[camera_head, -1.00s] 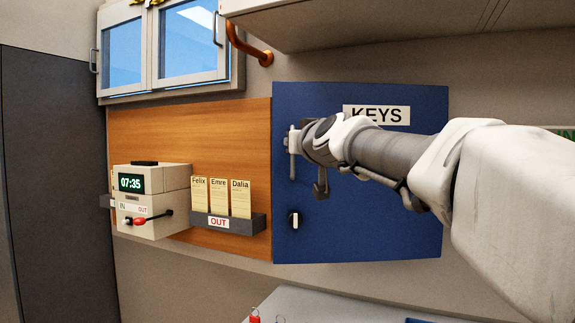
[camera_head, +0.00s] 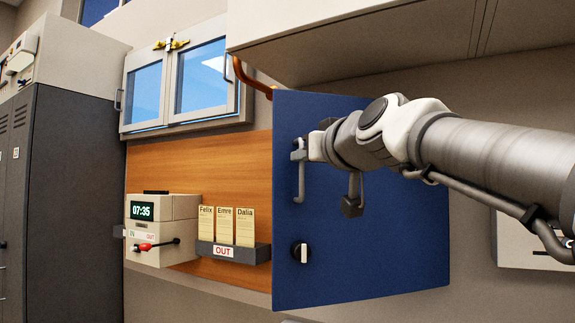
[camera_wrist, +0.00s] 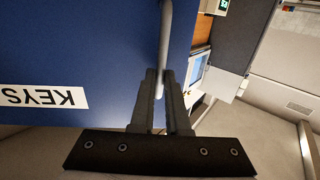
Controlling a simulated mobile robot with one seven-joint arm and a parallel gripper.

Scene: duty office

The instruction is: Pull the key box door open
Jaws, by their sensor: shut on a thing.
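The key box door (camera_head: 360,255) is a blue panel. Its left edge stands out nearer to me than its right edge, so it appears swung partly open; the inside of the box is hidden behind it. A grey bar handle (camera_head: 300,188) is upright near the door's left edge. My gripper (camera_head: 301,152) is at the handle's upper part. In the wrist view, my gripper's fingers (camera_wrist: 162,85) are closed around the handle (camera_wrist: 166,35). The KEYS label (camera_wrist: 40,97) shows upside down there; my arm hides it in the head view.
A dark knob with a white grip (camera_head: 301,252) sits low on the door. To the left are a time clock (camera_head: 160,225) and a card rack (camera_head: 232,252) on a wooden board (camera_head: 200,155). A cabinet (camera_head: 370,35) overhangs above. A windowed cabinet (camera_head: 185,85) is at upper left.

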